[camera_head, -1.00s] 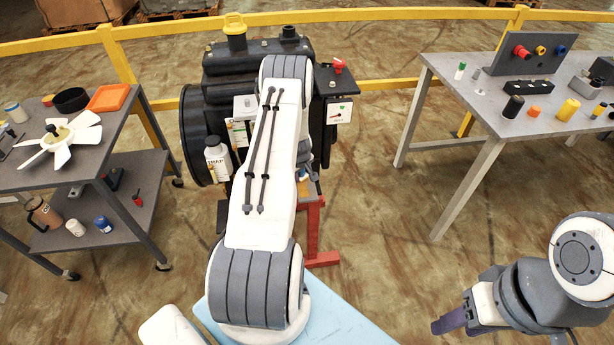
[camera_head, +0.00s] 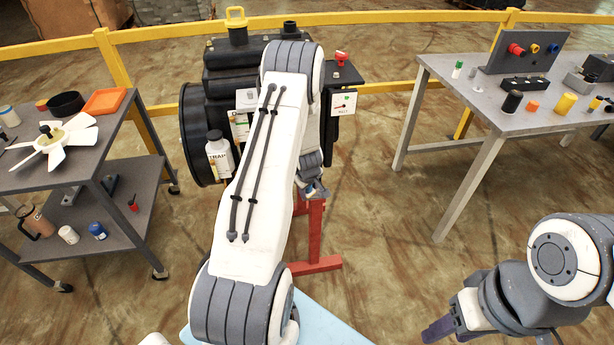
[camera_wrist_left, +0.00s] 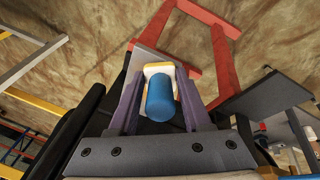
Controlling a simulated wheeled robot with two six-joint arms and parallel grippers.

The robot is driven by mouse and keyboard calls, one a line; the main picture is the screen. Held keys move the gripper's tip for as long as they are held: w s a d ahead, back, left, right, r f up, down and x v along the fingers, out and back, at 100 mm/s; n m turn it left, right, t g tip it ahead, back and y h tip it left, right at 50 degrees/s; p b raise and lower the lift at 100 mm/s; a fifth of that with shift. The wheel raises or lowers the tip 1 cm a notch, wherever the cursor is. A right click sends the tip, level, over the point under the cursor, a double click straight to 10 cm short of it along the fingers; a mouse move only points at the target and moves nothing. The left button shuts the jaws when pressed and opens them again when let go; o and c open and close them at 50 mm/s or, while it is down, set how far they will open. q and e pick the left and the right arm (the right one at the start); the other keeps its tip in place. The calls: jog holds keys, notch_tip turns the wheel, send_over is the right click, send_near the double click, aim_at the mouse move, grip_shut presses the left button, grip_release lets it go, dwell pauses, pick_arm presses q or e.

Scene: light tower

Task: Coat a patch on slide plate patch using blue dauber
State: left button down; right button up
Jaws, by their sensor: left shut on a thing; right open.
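In the left wrist view, my left gripper (camera_wrist_left: 155,100) is shut on the blue dauber (camera_wrist_left: 161,100), a blue cylinder with a pale yellow-white head at its far end. A flat grey plate (camera_wrist_left: 146,60) shows just beyond the head; I cannot tell whether they touch or whether this is the slide plate. No coated patch can be made out. In the head view my left gripper (camera_head: 314,190) is beside the machine above the red stand, and my arm hides most of that area. My right gripper (camera_head: 440,331) is open and empty at the lower right.
The black machine (camera_head: 232,88) with a white bottle (camera_head: 219,155) stands at the red stand (camera_head: 316,240). A cart (camera_head: 105,165) is left, a bench (camera_head: 440,75) with small parts right. A yellow rail (camera_head: 385,87) runs behind. Floor between is clear.

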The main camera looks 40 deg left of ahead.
pick_arm(q)
notch_tip(320, 180, up, 2)
jog(key=shift+a+r+p, duration=0.1)
jog(key=shift+a+p, duration=0.05)
jog(key=shift+p, duration=0.55)
jog(key=shift+r+p, duration=0.3)
jog(key=shift+p, duration=0.05)
jog(key=shift+d+r+p, duration=0.2)
jog(key=shift+r+p, duration=0.55)
jog(key=shift+r, duration=0.05)
notch_tip(320, 180, up, 4)
jog(key=p, duration=0.3)
jog(key=shift+a+f+p, duration=0.1)
jog(key=shift+f+p, duration=0.05)
jog(key=shift+p, duration=0.2)
jog(key=shift+w+d+f+g+y+p, duration=0.25)
jog(key=shift+d+p, duration=0.25)
jog(key=shift+p, duration=2.35)
jog(key=shift+w+d+f+g+y+p, duration=0.1)
jog(key=shift+w+d+f+y+p, duration=0.25)
jog(key=shift+p, duration=2.5)
jog(key=shift+s+d+r+h, duration=0.1)
jog(key=shift+s+d+h, duration=0.1)
jog(key=shift+h, duration=0.1)
